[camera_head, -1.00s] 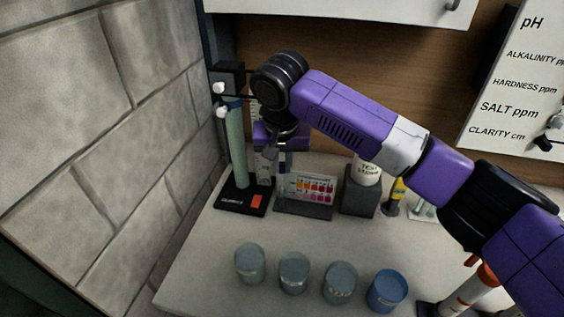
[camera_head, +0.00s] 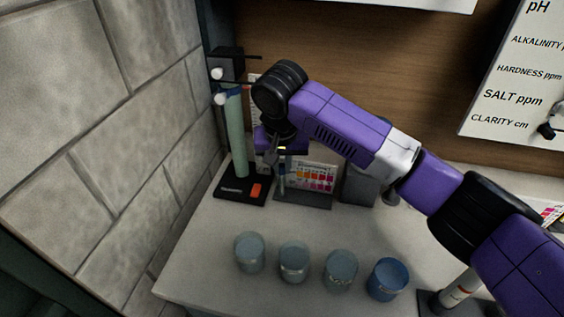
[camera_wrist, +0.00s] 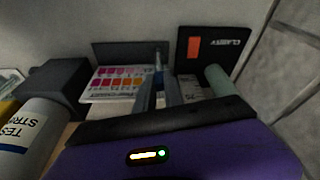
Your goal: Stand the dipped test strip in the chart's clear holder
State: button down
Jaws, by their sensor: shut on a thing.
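My gripper (camera_head: 277,162) is at the left end of the colour chart (camera_head: 319,178), pointing down. The wrist view shows its two grey fingers (camera_wrist: 159,84) shut on the thin test strip (camera_wrist: 158,62), which extends beyond the fingertips. The chart (camera_wrist: 117,83) leans on a dark stand (camera_head: 305,200). A narrow, bluish clear holder (camera_head: 282,183) stands at the chart's left end, directly below my gripper. The strip and holder overlap in view, so I cannot tell whether the strip's end is inside the holder.
A green tube stand (camera_head: 237,140) on a black base (camera_head: 238,189) is close on the left, beside the wall. A grey block (camera_head: 359,184) is right of the chart. The wrist view shows a test-strip bottle (camera_wrist: 30,135). Several lidded jars (camera_head: 340,268) line the counter front.

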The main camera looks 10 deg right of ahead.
jog(key=shift+f, duration=0.45)
dwell(1.0)
jog(key=c, duration=1.4)
grip_release()
jog(key=shift+o, duration=0.2)
notch_tip(320, 180, up, 7)
jog(key=p, duration=0.6)
jog(key=shift+p, duration=0.35)
